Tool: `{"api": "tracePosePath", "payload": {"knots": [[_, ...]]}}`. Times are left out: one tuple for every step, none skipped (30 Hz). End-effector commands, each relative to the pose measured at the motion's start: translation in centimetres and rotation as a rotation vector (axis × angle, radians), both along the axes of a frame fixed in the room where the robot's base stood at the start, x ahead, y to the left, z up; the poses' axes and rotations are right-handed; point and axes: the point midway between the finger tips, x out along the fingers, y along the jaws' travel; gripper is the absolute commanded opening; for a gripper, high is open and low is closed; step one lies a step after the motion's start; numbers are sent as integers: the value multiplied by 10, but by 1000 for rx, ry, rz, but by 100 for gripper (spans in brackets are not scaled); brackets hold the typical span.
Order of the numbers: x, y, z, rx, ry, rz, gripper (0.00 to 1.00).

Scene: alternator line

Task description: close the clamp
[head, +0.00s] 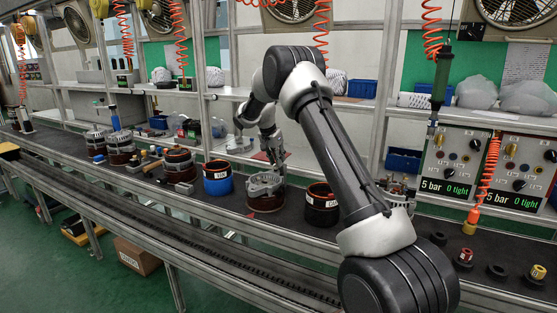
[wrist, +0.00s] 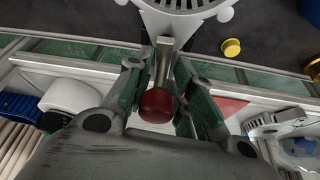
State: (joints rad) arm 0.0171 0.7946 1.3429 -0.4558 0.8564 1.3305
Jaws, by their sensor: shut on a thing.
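The clamp's lever, a metal bar with a dark red knob (wrist: 157,105), stands between the fingers of my gripper (wrist: 160,82) in the wrist view. My gripper is shut on this lever. The lever's far end meets a light grey round housing (wrist: 185,18) at the top of that view. In the head view the grey housing (head: 266,184) sits on a brown-red round base on the dark bench, and my gripper (head: 277,163) is right at its back edge. The clamp's lever is too small and too hidden there to make out its angle.
A blue labelled pot (head: 217,180) stands left of the housing and a dark labelled pot (head: 321,208) stands right of it, both close. Control boxes (head: 453,165) reading "5 bar 0 tight" stand at the right. A yellow cap (wrist: 231,47) lies near the housing.

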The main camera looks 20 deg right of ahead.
Motion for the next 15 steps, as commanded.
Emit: {"api": "tracePosePath", "payload": {"knots": [[2,1,3,-1,-6,-9,0],[3,1,3,-2,-7,-16,0],[3,1,3,-2,-8,-25,0],[3,1,4,-2,-8,-30,0],[3,1,4,-2,-8,-30,0],[3,1,4,-2,-8,-30,0],[3,1,4,-1,-8,-29,0],[3,1,4,-1,-8,-29,0],[3,1,4,-1,-8,-29,25],[3,1,4,-1,-8,-29,31],[3,1,4,-1,-8,-29,32],[3,1,3,-1,-6,-28,32],[3,1,3,-2,-6,-29,32],[3,1,3,-1,-5,-29,32],[2,1,2,-1,-4,-29,32]]}}
